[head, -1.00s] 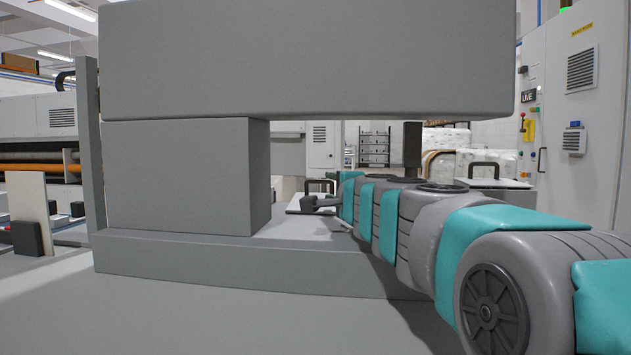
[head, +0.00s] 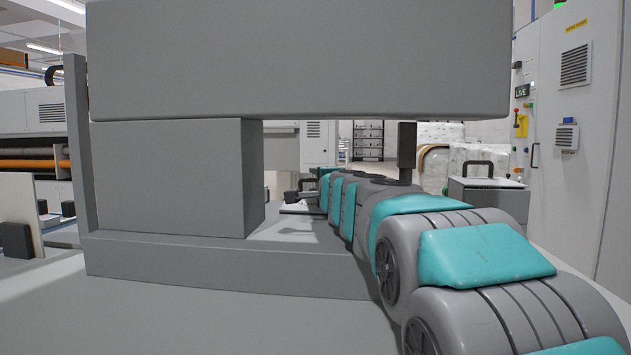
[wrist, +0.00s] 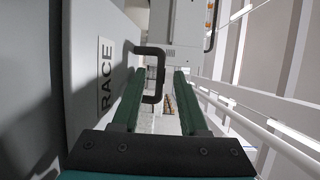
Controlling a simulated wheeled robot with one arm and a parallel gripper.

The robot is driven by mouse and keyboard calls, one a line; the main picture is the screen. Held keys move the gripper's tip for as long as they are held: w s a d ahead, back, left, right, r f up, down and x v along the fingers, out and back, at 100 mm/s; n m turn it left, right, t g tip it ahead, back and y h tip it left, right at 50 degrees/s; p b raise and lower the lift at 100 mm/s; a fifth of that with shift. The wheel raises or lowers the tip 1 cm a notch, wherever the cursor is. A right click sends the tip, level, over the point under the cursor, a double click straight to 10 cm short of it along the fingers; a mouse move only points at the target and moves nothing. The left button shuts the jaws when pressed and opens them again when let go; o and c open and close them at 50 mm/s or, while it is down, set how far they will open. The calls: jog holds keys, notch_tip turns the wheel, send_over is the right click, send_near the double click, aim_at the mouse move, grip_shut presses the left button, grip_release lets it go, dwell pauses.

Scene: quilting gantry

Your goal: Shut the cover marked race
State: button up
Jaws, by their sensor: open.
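The cover marked RACE (wrist: 85,30) is a grey upright panel along the left of the wrist view, with its label (wrist: 105,77) reading sideways. A black loop handle (wrist: 158,72) stands out from its right edge. My gripper (wrist: 161,71) is open, with its two teal fingers pointing ahead.
A thick grey beam (head: 300,60) on a block (head: 175,180) spans the head view above my arm. A box with a black handle (head: 487,195) and a tall cabinet (head: 570,150) stand right. White rails (wrist: 260,130) run along the wrist view's right side.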

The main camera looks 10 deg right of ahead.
grip_shut()
dwell(0.3)
dwell(1.1)
